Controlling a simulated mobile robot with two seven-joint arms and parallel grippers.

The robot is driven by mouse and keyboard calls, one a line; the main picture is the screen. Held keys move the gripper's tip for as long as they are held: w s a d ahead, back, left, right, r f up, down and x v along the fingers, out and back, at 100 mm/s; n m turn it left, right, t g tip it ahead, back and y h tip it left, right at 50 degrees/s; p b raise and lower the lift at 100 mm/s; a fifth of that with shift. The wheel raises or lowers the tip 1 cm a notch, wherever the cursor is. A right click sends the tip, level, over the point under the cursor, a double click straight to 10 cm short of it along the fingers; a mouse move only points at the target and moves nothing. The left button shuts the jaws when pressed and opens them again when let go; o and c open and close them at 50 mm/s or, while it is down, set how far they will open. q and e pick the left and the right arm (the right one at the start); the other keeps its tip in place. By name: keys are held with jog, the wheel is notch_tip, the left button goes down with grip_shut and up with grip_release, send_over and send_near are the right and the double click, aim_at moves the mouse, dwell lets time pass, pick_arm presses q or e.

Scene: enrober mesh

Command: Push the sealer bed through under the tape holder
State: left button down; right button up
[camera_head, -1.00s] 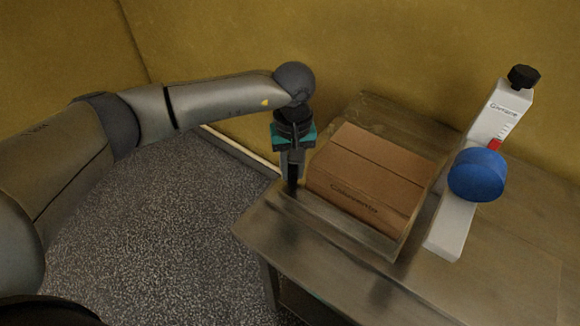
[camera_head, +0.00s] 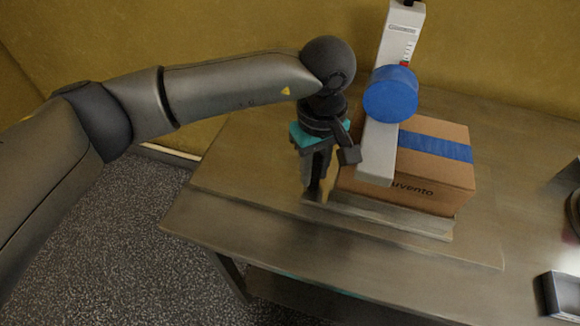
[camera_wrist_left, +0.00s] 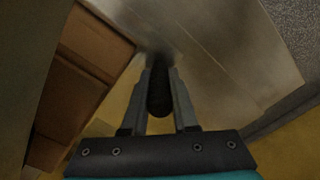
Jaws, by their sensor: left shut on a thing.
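The sealer bed (camera_head: 395,217) is a flat metal bed on the table, with a brown cardboard box (camera_head: 428,180) on it. The tape holder is a white post (camera_head: 378,155) with a blue tape roll (camera_head: 390,95); it stands over the box, hiding part of it. A strip of blue tape (camera_head: 436,147) lies on the box top, to the right of the holder. My left gripper (camera_head: 315,190) is at the bed's left end, left of the box. In the left wrist view its fingers are shut on a dark upright handle (camera_wrist_left: 159,92). My right gripper is out of view.
A yellow wall stands behind.

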pick_arm(q)
jog(key=shift+s+d+r, duration=0.1)
jog(key=shift+s+d, duration=0.15)
jog(key=shift+d, duration=0.4)
jog(key=c, duration=0.7)
grip_release()
notch_tip(320, 180, up, 15)
jog(key=shift+r+p, duration=0.1)
jog(key=shift+p, duration=0.25)
